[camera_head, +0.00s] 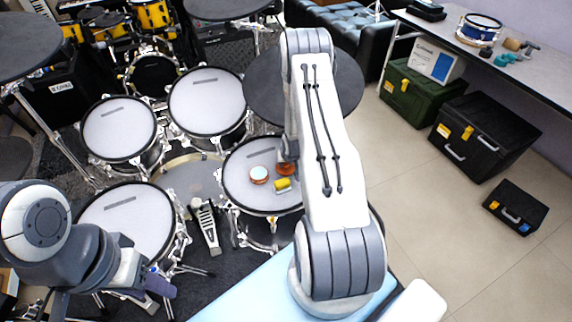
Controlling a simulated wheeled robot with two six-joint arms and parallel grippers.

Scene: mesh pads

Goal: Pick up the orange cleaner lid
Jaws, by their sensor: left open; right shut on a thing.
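An orange-brown round piece (286,169), which looks like the orange cleaner lid, is at the right part of a white drum head. My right gripper (285,160) comes down on it from above and is shut on it; the arm hides part of both. I cannot tell whether the lid touches the drum head. A round pale tin with an orange rim (259,175) lies just left of it. A small yellow block (283,185) lies just below it. My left gripper (160,288) is open and empty at the lower left, away from these things.
The drum (240,190) stands among several other drums, stands and a pedal (207,226). A light blue surface (245,298) is at the bottom. Black cases (485,135) and a green case (415,95) stand at the right, with bare floor (420,215) before them.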

